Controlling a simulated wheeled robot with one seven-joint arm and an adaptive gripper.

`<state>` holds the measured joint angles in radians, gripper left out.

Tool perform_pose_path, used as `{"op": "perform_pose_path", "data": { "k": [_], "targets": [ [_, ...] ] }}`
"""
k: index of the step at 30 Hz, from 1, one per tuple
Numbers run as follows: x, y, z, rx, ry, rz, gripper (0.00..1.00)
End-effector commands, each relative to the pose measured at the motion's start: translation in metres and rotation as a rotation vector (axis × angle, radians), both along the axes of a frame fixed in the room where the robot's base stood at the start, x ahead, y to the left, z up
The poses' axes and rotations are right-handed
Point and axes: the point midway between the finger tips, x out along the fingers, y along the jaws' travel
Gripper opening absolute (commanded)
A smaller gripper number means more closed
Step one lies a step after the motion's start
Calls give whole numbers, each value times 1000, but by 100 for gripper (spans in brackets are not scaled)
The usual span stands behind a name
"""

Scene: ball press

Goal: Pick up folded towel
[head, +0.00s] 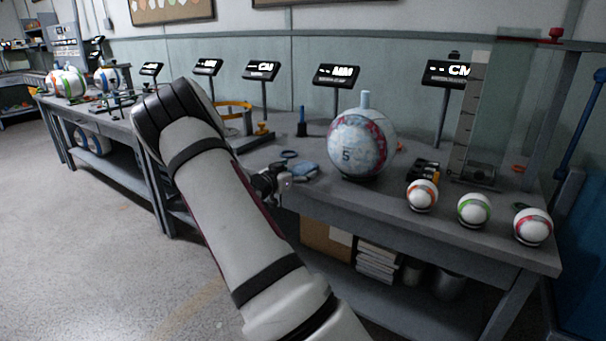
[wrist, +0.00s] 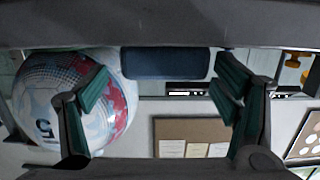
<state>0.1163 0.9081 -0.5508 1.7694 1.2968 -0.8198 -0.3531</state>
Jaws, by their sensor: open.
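The folded towel (head: 304,170) is a small blue-grey bundle on the grey workbench, left of the large ball. In the wrist view, which looks upside down, the dark blue towel (wrist: 165,63) lies between and beyond my fingers. My gripper (head: 285,184) is at the bench's front edge, just in front of the towel. In the wrist view my gripper (wrist: 165,88) is open, with its green-padded fingers spread to either side and nothing held. I cannot tell whether the fingertips reach alongside the towel. My forearm hides part of the bench to the left.
A large patterned ball (head: 353,144) marked 5 stands right of the towel; it also shows in the wrist view (wrist: 62,98). Several small balls (head: 474,209) line the bench's front right. Sign stands (head: 335,76) rise behind.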

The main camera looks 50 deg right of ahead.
Motion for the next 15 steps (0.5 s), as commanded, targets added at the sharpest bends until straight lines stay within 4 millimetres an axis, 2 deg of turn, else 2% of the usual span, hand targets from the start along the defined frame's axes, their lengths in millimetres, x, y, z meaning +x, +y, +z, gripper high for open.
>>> {"op": "perform_pose_path", "data": {
  "k": [6,10,15],
  "targets": [
    [6,-32,-7,-1,-2,-2,82],
    [7,-40,-7,-1,-2,0,82],
    [7,-42,-6,0,-1,0,82]
  ]
}}
